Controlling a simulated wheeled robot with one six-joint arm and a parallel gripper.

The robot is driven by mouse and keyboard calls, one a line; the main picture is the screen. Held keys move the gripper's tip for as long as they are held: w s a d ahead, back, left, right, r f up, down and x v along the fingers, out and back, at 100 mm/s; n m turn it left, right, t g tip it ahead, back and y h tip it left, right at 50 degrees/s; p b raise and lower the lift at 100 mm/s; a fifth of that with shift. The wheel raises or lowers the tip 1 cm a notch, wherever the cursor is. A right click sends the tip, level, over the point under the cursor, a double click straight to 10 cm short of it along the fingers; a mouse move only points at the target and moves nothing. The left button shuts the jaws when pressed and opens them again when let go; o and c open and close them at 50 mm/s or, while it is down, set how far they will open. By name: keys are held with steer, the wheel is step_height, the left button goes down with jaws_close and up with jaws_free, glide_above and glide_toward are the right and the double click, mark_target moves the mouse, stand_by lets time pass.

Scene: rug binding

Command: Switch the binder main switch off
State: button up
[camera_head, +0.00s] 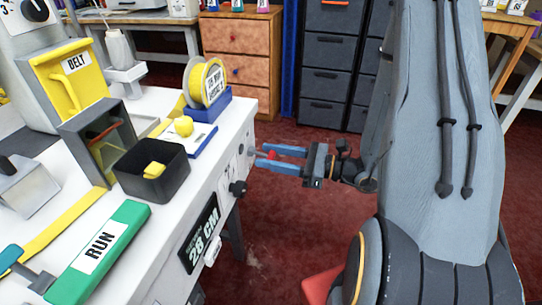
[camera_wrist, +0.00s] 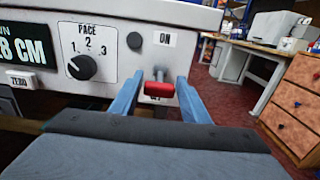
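The main switch is a small lever with a red grip (camera_wrist: 158,89) on the white front panel of the binder. In the wrist view its grip shows below its grey shaft, over a lower label that it mostly hides; an ON label (camera_wrist: 165,40) is above it. My gripper (camera_wrist: 157,95) is open, with one blue finger on each side of the red grip and gaps visible between. In the head view my gripper (camera_head: 262,157) reaches leftwards to the bench front, and the red grip (camera_head: 272,155) shows between the fingers.
Left of the switch are a black round knob (camera_wrist: 134,40), the PACE dial (camera_wrist: 82,67) and the 28 CM display (camera_head: 199,234). The bench top (camera_head: 160,212) carries a black bin (camera_head: 150,182) and yellow tape roll (camera_head: 207,82). Wooden drawers (camera_head: 240,50) stand behind; floor is clear below my gripper.

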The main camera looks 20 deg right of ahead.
steer(key=c, duration=0.7)
steer(key=shift+w+a+f+t+y+b, duration=0.1)
steer(key=shift+f+t+y+b, duration=0.5)
steer(key=shift+b, duration=0.6)
steer(key=shift+a+f+t+y+b, duration=0.1)
steer(key=shift+f+t+y+b, duration=0.3)
steer(key=shift+y+b, duration=0.35)
steer(key=shift+w+y, duration=0.1)
steer(key=shift+y, duration=0.25)
steer(key=o, duration=1.1)
steer(key=shift+v, duration=3.9)
